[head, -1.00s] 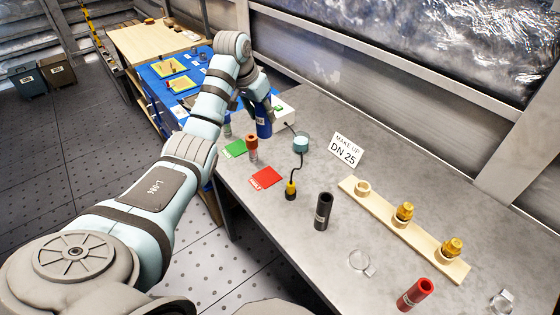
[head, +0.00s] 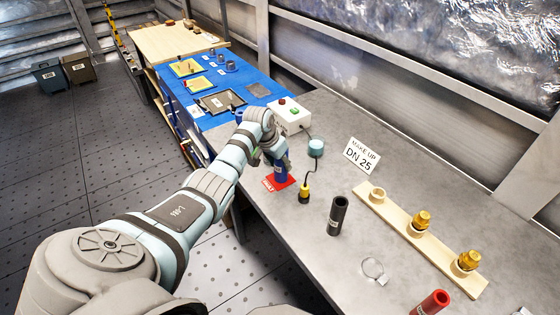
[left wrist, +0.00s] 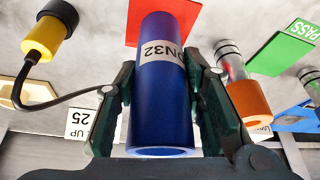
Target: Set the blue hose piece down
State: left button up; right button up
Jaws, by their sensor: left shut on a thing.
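The blue hose piece (head: 281,174) is upright in my left gripper (head: 273,158). It also shows large in the left wrist view (left wrist: 163,108), with a white DN32 label and an open end facing the camera. The left gripper's fingers (left wrist: 162,95) close on it from both sides. The hose is over the red card (head: 269,184), which also shows behind its far end in the wrist view (left wrist: 192,14). I cannot tell whether the hose touches the card. My right gripper is not in view.
A yellow-black probe (head: 304,192) with a cable stands just right of the red card. A black hose piece (head: 337,215) stands nearer. An orange-ended cylinder (left wrist: 246,95) and a green PASS card (left wrist: 284,52) lie beside the gripper. A wooden fitting rail (head: 410,240) is at right.

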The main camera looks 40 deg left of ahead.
pick_arm(q)
jog(key=o, duration=1.2)
jog(key=shift+r, duration=0.2)
jog(key=p+v, duration=0.2)
jog(key=v, duration=1)
jog(key=shift+f, duration=0.1)
